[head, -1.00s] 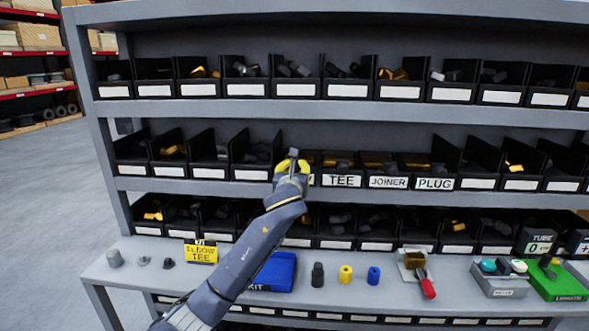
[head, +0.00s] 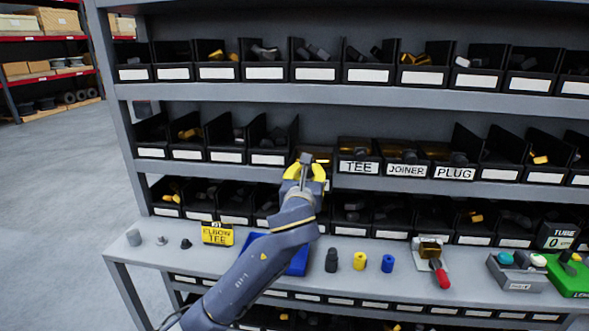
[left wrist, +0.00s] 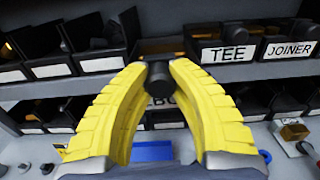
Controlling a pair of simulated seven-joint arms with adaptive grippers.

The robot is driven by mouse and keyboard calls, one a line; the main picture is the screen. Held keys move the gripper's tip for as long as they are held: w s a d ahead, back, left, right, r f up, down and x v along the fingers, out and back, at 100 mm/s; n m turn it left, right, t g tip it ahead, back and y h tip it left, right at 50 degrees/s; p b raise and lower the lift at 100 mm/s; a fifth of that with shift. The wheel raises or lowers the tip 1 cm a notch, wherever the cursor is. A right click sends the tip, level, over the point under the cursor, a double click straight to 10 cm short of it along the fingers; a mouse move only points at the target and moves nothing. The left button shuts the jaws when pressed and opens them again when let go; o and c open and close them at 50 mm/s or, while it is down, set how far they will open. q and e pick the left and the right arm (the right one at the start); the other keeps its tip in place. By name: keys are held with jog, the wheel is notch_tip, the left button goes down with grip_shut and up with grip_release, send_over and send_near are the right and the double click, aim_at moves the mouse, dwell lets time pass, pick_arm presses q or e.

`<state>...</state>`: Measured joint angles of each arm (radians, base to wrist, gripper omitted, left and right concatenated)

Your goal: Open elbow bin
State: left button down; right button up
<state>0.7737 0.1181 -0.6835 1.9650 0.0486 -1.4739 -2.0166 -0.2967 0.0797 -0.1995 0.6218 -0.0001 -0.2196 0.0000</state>
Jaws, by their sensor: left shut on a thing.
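The elbow bin is the black bin just left of the TEE bin (head: 358,165) on the middle shelf; my gripper mostly hides it in the head view. I cannot tell whether that piece is a handle on the bin or a separate part. My right gripper is in neither current view.
JOINER (head: 406,170) and PLUG (head: 454,172) bins stand further right. Bins with blank labels fill the other shelf places. On the bench below are a yellow ELBOW TEE sign (head: 217,234), a blue tray (head: 299,262), small cylinders and a red-handled tool (head: 440,274).

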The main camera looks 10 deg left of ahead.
pick_arm(q)
jog(key=c, duration=1)
grip_release()
jog(key=shift+r, duration=0.1)
jog(key=shift+c, duration=0.2)
jog(key=s, duration=1.2)
jog(key=shift+a, duration=0.25)
